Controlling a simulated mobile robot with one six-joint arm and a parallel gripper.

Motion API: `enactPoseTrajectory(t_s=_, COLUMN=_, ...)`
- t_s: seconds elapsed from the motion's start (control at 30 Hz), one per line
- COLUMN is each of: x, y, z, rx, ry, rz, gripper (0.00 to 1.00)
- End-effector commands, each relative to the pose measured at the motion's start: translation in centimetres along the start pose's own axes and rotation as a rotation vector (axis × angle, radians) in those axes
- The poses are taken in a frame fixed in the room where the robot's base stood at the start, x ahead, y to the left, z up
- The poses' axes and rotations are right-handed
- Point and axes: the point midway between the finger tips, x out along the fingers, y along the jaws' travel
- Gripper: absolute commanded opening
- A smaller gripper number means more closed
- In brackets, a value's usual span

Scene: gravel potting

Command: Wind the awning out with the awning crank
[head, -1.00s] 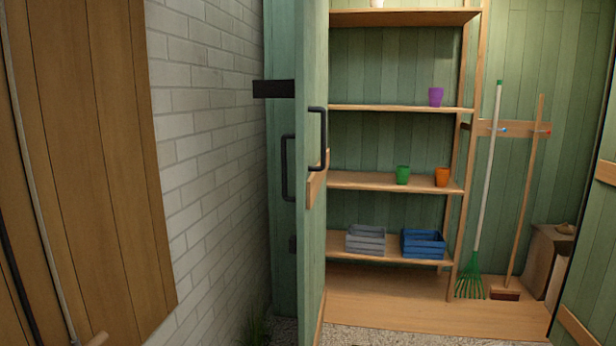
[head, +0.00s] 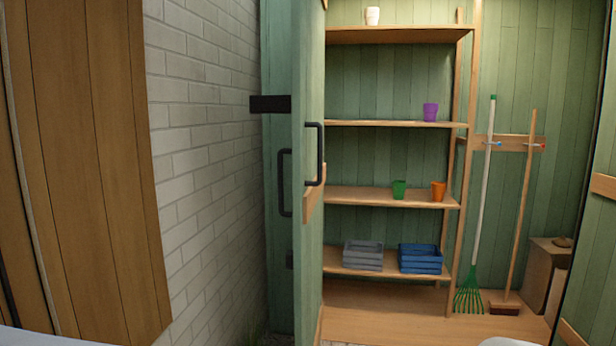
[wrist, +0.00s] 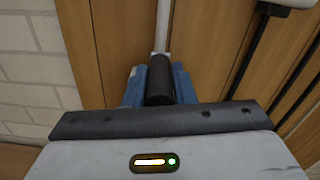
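In the wrist view, my gripper (wrist: 160,85) has its two blue fingers on either side of a dark cylindrical grip (wrist: 159,80), closed against it. A pale thin rod (wrist: 163,25) runs up from the grip, in front of brown planks. I take the grip and rod to be the awning crank. In the head view, a pale rod (head: 27,190) runs down the brown planks at the far left; its lower end is not visible. My gripper is not visible there. The awning itself is in neither view.
A brown plank panel (head: 90,150) and a white brick wall (head: 200,130) stand at the left. An open green door (head: 308,240) borders a shed with shelves (head: 390,197), pots and crates. A rake (head: 482,190) and broom (head: 525,210) hang at the right.

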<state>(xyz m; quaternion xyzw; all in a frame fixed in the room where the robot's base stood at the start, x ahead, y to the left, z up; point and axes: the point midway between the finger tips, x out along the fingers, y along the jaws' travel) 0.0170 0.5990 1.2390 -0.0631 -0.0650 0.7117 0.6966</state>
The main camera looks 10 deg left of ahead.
Motion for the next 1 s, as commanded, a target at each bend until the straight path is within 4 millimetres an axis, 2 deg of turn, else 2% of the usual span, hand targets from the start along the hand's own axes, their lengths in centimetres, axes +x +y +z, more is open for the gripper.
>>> enactPoseTrajectory(t_s=0.03, x=0.0, y=-0.1, z=0.1, rx=0.001, ry=-0.002, rz=-0.003, gripper=0.27)
enactPoseTrajectory(t_s=0.27, x=0.0, y=-0.1, z=0.0, rx=0.000, ry=0.000, rz=-0.002, gripper=0.44)
enactPoseTrajectory(t_s=0.57, x=-0.5, y=-0.1, z=0.0, rx=-0.001, ry=0.000, rz=-0.002, gripper=0.44)
enactPoseTrajectory(t_s=1.0, x=-6.7, y=-0.1, z=0.1, rx=0.000, ry=-0.001, rz=-0.003, gripper=0.44)
